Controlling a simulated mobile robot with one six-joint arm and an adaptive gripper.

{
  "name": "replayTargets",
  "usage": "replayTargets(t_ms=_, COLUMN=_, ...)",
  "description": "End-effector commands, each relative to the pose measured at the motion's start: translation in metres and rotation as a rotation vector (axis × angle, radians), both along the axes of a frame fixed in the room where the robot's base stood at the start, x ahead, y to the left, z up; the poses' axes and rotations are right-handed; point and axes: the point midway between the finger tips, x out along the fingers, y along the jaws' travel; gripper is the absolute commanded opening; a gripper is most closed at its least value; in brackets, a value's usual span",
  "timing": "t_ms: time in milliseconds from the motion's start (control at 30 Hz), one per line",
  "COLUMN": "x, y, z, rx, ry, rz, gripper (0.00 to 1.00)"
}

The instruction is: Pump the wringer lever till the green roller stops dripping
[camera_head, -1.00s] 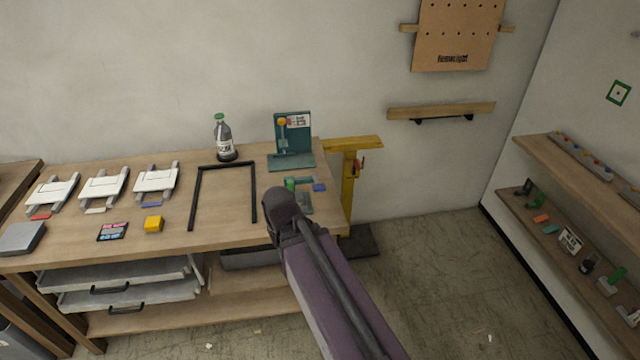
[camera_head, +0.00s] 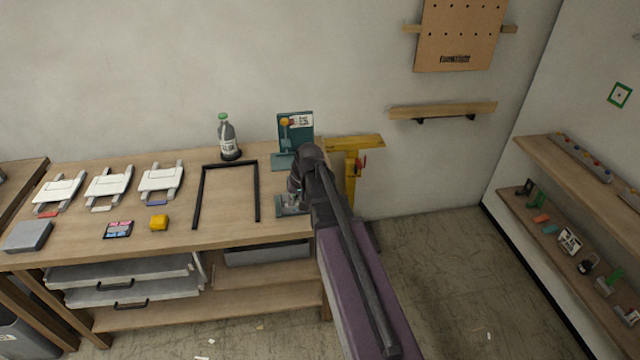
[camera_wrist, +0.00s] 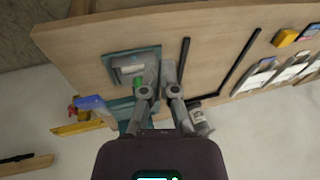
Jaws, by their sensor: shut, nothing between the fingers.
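A teal base plate (camera_wrist: 113,53) with a grey block (camera_wrist: 130,67) on it lies near the table's edge in the wrist view. A small green piece (camera_wrist: 138,83), perhaps the green roller, shows beside my gripper's left finger. A teal upright panel (camera_head: 296,124) stands at the back right of the table, with a yellow-knobbed stick (camera_head: 285,122) in front. I cannot tell which part is the wringer lever, nor see any drips. My gripper (camera_wrist: 160,70) is shut and empty, its fingertips over the fixture. In the head view my arm hides much of it.
A blue piece (camera_wrist: 90,102) lies left of the fingers in the wrist view. A yellow stand (camera_head: 352,150) is right of the table. Bare tabletop (camera_head: 228,205) shows inside the frame.

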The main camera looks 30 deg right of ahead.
Motion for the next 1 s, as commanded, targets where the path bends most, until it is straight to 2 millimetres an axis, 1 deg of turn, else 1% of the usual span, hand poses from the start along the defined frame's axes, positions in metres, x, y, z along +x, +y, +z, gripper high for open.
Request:
replayTargets(t_ms=33, x=0.027, y=-0.022, z=0.010, rx=0.028, ry=-0.027, rz=-0.039, gripper=0.00)
replayTargets(t_ms=100, x=0.051, y=-0.046, z=0.018, rx=0.067, ry=-0.066, rz=-0.086, gripper=0.00)
replayTargets(t_ms=233, x=0.085, y=-0.088, z=0.032, rx=0.126, ry=-0.131, rz=-0.163, gripper=0.00)
replayTargets(t_ms=300, x=0.098, y=-0.108, z=0.038, rx=0.150, ry=-0.159, rz=-0.197, gripper=0.00)
replayTargets(t_ms=400, x=0.112, y=-0.129, z=0.044, rx=0.176, ry=-0.191, rz=-0.234, gripper=0.00)
replayTargets(t_ms=500, x=0.119, y=-0.142, z=0.048, rx=0.191, ry=-0.210, rz=-0.257, gripper=0.00)
replayTargets(t_ms=600, x=0.122, y=-0.149, z=0.050, rx=0.199, ry=-0.220, rz=-0.269, gripper=0.00)
replayTargets(t_ms=1000, x=0.121, y=-0.150, z=0.049, rx=0.200, ry=-0.222, rz=-0.270, gripper=0.00)
